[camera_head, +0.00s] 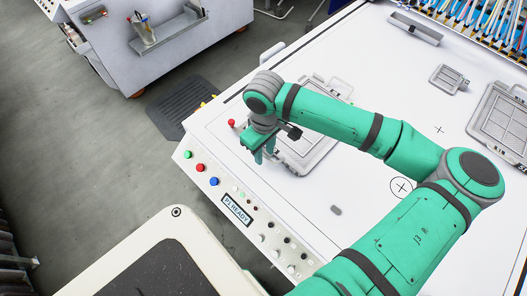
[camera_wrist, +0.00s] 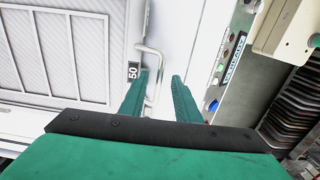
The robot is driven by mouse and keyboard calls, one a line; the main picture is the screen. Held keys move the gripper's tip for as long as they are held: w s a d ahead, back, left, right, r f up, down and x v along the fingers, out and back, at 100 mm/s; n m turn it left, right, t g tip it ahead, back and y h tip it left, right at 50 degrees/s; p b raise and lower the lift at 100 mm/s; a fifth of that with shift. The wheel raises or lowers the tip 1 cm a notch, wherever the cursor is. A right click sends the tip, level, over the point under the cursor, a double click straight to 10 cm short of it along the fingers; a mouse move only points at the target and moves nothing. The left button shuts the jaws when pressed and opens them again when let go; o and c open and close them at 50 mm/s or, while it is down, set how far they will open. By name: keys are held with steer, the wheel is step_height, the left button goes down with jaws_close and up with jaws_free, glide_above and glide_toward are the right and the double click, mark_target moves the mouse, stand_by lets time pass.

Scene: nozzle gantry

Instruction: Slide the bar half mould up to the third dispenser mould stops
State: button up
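A light grey mould half (camera_head: 318,150) with a raised rim lies flat on the white table, beside and partly behind my gripper (camera_head: 262,156). I cannot tell for certain that it is the bar half mould. In the wrist view its ribbed panel (camera_wrist: 70,50) fills the left side, with a "50" label (camera_wrist: 132,71) at its edge. A wire handle (camera_wrist: 158,58) stands out from that edge. My gripper (camera_wrist: 160,78) is open, with the handle between its two green fingers as seen from the wrist. Whether a finger touches it is unclear. The dispenser stops cannot be made out.
A large mould (camera_head: 512,112) and a small one (camera_head: 448,78) lie to the right. A narrow tray (camera_head: 415,28) and a row of coloured nozzle lines (camera_head: 490,20) are at the back. The button panel (camera_head: 237,209) runs along the table edge.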

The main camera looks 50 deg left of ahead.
step_height(320, 180, up, 10)
steer(key=shift+r, duration=0.25)
stand_by(0.4)
